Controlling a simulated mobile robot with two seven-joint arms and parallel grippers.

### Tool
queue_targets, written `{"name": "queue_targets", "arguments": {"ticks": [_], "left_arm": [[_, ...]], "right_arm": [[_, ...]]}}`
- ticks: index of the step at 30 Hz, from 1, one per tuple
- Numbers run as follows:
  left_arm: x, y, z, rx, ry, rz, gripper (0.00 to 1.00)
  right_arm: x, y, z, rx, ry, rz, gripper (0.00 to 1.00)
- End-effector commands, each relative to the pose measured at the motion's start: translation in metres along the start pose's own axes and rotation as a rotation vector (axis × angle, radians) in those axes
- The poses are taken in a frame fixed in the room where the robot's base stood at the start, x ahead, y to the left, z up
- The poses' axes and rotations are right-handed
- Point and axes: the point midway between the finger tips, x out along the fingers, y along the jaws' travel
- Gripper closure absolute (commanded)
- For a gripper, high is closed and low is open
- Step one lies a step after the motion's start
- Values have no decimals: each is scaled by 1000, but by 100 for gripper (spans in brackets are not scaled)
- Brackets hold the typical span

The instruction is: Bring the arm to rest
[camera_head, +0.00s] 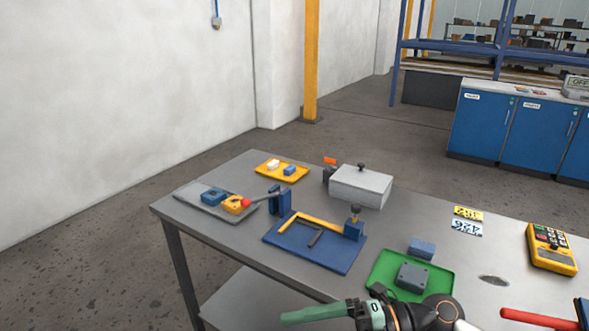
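At the bottom right a red lever handle (540,319) runs toward a blue part (583,312), also cut off. Whether anything touches these handles below the frame cannot be seen.
The grey table (235,248) holds a blue plate fixture (335,258), a grey tray (188,194), a yellow tray (262,170), a grey box (361,187), a green tray (383,272) and a yellow meter (550,252). Blue cabinets (478,120) stand behind. Floor is clear at left.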

Motion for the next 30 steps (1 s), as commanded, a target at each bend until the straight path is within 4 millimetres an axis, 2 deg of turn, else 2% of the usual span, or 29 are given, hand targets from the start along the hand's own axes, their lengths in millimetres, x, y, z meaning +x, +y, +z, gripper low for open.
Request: {"name": "queue_targets", "arguments": {"ticks": [2, 4, 6, 8, 11, 14, 15, 18, 21, 24, 26, 30], "left_arm": [[-2, 0, 0, 0, -2, 0, 45], [-2, 0, -1, 0, -2, 0, 45], [-3, 0, -1, -1, -3, 0, 45], [-4, 0, -2, -1, -4, 0, 45], [-5, 1, -2, -1, -6, 0, 45], [-6, 1, -3, -1, -6, 0, 45], [-7, 1, -3, -1, -6, 0, 45], [-7, 1, -4, -1, -7, 0, 45], [-8, 1, -4, -1, -7, 0, 45], [-8, 1, -4, -1, -7, 0, 45], [-8, 1, -4, -1, -7, 0, 45], [-8, 1, -4, -1, -7, 0, 45]], "right_arm": [[7, 16, -1, 103, -38, 237, 0], [2, 26, 8, 206, -109, 429, 0], [-10, 26, 23, 328, -208, 599, 0], [-25, 15, 38, 447, -310, 725, 0], [-52, -26, 62, 672, -510, 885, 0], [-76, -92, 72, 928, -730, 977, 0], [-84, -122, 71, 1032, -816, 993, 0], [-95, -193, 55, 1271, -994, 991, 0], [-98, -250, 29, 1467, -1123, 955, 0], [-97, -289, 4, 1611, -1204, 911, 0], [-96, -304, -7, 1669, -1234, 891, 0], [-96, -307, -10, 1683, -1241, 885, 0]]}}
